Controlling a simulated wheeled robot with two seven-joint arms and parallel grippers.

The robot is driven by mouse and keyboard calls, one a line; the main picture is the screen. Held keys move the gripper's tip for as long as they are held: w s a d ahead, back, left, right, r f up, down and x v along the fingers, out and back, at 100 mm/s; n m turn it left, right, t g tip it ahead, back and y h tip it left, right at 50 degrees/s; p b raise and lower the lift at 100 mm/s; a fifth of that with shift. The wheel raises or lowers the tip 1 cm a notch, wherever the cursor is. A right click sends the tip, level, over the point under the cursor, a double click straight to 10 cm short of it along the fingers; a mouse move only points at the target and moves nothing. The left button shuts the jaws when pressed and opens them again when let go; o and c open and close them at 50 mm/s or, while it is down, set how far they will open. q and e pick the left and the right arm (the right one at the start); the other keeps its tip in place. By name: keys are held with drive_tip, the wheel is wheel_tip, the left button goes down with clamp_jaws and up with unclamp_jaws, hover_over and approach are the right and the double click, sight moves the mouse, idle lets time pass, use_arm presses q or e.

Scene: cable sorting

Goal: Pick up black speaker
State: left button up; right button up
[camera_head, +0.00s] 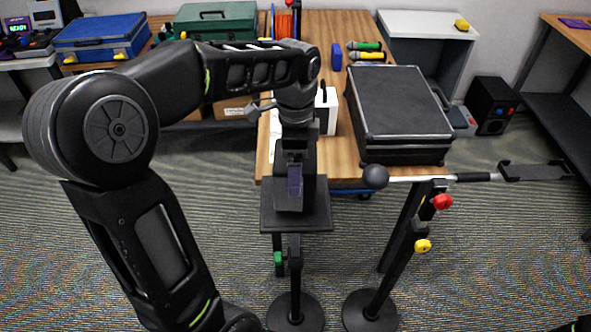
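A black boxy thing, seemingly the black speaker (309,190), stands on the flat black plate of a stand (268,217) in front of the wooden table. A purplish strip shows near its middle. My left arm reaches in from the left, and its gripper (295,160) points down at the top of the speaker. The gripper's fingers are dark against the dark speaker, so I cannot tell whether they touch it or how far apart they are.
A second stand (405,245) with red and yellow knobs is close on the right, with a boom (425,178) reaching sideways. A large black case (400,110) sits on the wooden table (335,160) behind. Another black box (492,105) stands on the floor far right.

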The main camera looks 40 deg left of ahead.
use_arm(q)
wheel_tip(320, 180, up, 6)
drive_tip(key=shift+b, duration=0.35)
drive_tip(key=shift+r+p, duration=0.6)
drive_tip(key=shift+r, duration=0.3)
drive_tip(key=shift+r+p, duration=0.35)
drive_tip(key=shift+r, duration=0.2)
drive_tip(key=shift+f, duration=0.1)
